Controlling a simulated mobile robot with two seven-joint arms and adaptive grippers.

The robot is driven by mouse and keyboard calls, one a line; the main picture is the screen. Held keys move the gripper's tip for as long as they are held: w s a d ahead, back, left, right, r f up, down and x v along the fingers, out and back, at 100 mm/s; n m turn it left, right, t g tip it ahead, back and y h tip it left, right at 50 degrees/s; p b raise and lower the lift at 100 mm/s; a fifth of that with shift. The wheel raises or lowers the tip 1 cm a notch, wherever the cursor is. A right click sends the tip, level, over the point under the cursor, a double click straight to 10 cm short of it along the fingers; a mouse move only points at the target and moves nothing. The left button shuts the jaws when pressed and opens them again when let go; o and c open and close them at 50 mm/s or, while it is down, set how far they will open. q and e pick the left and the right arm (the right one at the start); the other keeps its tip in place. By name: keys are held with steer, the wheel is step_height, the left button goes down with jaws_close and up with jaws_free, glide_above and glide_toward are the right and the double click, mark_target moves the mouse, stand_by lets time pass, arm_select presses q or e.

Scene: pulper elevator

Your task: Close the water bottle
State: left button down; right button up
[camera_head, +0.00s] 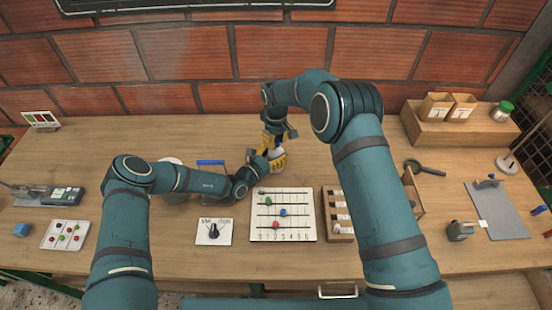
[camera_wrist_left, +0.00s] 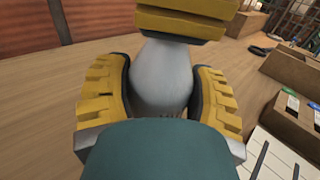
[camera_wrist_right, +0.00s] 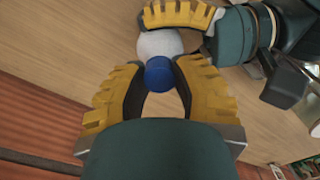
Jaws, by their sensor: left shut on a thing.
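The water bottle (camera_wrist_left: 163,78) is pale grey-white and upright above the table. In the left wrist view it stands between the yellow-padded fingers of my left gripper (camera_head: 276,162), which is shut on it. My right gripper (camera_head: 271,138) is directly above, pointing down at the bottle's top. In the right wrist view a round blue cap (camera_wrist_right: 158,73) lies between my right gripper's fingertips, over the white bottle. Whether the fingers press on the cap is unclear. In the left wrist view the yellow pads of my right gripper hide the bottle's top and the cap.
A white board with coloured beads (camera_head: 282,222) lies just in front of the bottle, with a dial box (camera_head: 213,231) to its left. A wooden tray (camera_head: 338,215) stands to the right. The table (camera_head: 100,145) is clear at the back left.

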jaws_close()
steer(key=o, duration=0.8)
jaws_free()
steer(key=shift+c, duration=0.2)
steer(key=shift+r, duration=0.1)
step_height(320, 180, up, 12)
arm_select(q)
steer(key=shift+c, duration=0.4)
jaws_free()
